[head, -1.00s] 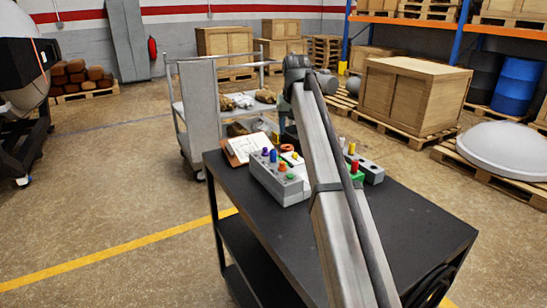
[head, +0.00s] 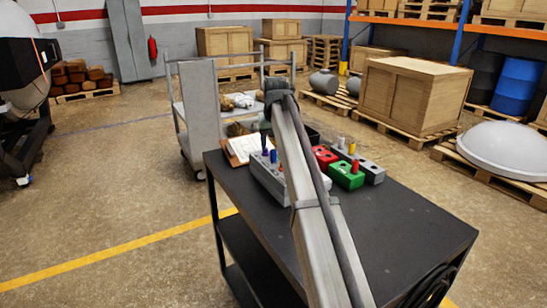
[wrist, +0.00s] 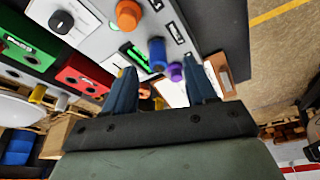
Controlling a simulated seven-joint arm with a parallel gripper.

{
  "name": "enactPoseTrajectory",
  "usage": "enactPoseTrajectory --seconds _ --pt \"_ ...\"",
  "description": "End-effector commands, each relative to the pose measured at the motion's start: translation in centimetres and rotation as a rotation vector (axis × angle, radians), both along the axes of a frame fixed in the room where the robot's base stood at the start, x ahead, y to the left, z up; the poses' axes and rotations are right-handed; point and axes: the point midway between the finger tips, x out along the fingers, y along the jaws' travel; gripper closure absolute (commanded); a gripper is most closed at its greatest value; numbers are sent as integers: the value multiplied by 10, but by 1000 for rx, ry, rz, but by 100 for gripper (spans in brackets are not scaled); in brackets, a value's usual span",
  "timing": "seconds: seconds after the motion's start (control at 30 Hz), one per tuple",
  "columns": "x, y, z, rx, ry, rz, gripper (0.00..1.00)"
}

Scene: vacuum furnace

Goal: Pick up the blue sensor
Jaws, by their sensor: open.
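The blue sensor (wrist: 157,52) stands in a grey block (wrist: 185,22), between an orange sensor (wrist: 128,14) and a purple sensor (wrist: 176,72) in the wrist view. My gripper (wrist: 162,66) is open. Its two dark blue fingers are to either side of the blue and purple sensors in the picture, and nothing is seen gripped. I cannot tell how far the fingertips are above the block. In the head view the grey block (head: 264,178) is on the dark cart, partly hidden by my arm, and the gripper is mostly hidden behind my wrist.
The dark cart top (head: 400,225) is clear at the front right. A green block (head: 347,177), a red block (head: 322,157) and another grey block (head: 372,171) stand right of my arm. A clipboard (head: 238,151) lies at the cart's back left. A trolley (head: 200,108) stands behind.

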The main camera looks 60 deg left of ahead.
Motion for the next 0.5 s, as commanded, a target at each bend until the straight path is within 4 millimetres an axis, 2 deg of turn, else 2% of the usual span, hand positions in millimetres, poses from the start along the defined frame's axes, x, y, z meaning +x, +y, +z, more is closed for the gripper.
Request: enactPoseTrajectory --seconds 0.17,0.5 --pt "3 4 -9 -1 0 0 44" --pt "10 16 -47 -2 1 0 44"
